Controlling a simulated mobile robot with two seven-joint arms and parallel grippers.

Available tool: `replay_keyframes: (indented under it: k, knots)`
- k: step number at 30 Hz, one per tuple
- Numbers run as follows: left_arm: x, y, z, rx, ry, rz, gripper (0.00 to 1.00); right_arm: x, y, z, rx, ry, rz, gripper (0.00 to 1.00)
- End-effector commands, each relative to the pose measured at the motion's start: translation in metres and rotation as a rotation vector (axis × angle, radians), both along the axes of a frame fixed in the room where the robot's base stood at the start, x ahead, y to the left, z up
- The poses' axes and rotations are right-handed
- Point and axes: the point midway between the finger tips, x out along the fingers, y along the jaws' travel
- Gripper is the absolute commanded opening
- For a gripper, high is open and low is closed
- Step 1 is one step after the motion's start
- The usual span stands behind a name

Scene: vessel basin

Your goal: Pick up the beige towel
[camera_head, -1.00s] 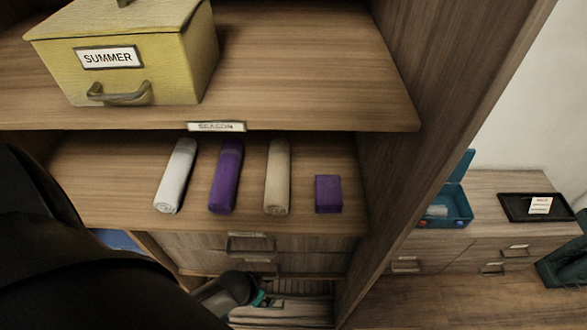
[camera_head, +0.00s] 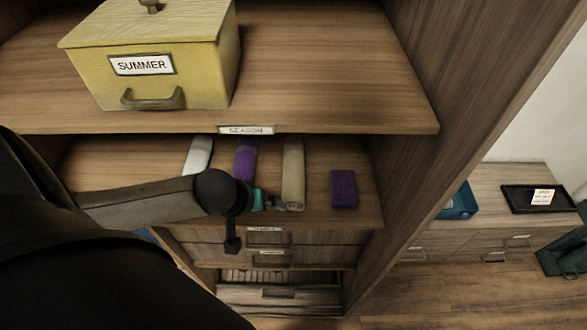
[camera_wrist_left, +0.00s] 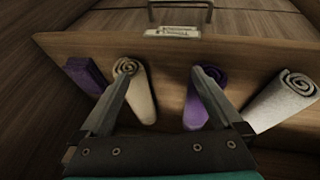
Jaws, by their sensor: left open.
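The beige towel (camera_head: 293,168) is rolled and lies on the lower shelf, its near end toward the shelf's front edge. It also shows in the left wrist view (camera_wrist_left: 144,98), partly behind a finger. My left gripper (camera_head: 276,203) is at the shelf front, close to the beige towel's near end. In the left wrist view its two fingers (camera_wrist_left: 163,73) are spread wide, one overlapping the beige towel and the other overlapping the purple rolled towel (camera_wrist_left: 198,108). Nothing is held between them. My right gripper is not in view.
A white rolled towel (camera_head: 199,154) and the purple towel (camera_head: 245,160) lie left of the beige one; a small purple folded cloth (camera_head: 343,189) lies right. The upper shelf (camera_head: 330,70) overhangs, carrying a yellow SUMMER box (camera_head: 190,75). Drawers (camera_head: 255,250) are below.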

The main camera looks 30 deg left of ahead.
Motion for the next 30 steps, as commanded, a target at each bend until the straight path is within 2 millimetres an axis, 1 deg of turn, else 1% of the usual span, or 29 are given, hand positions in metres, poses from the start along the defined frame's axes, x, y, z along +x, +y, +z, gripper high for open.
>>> replay_keyframes:
  k: [11, 21, 27, 30]
  knots:
    - [0.043, 0.002, 0.000, -0.002, -0.004, 0.007, 1.00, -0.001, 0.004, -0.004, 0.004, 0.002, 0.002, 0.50]
    - [0.086, 0.004, 0.000, -0.001, -0.004, 0.005, 1.00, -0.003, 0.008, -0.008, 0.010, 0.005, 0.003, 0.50]
    - [0.105, 0.004, 0.000, -0.001, -0.002, 0.004, 1.00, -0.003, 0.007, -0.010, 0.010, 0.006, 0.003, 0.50]
    - [0.109, 0.004, 0.000, -0.001, 0.000, 0.005, 1.00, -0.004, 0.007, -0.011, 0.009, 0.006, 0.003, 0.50]
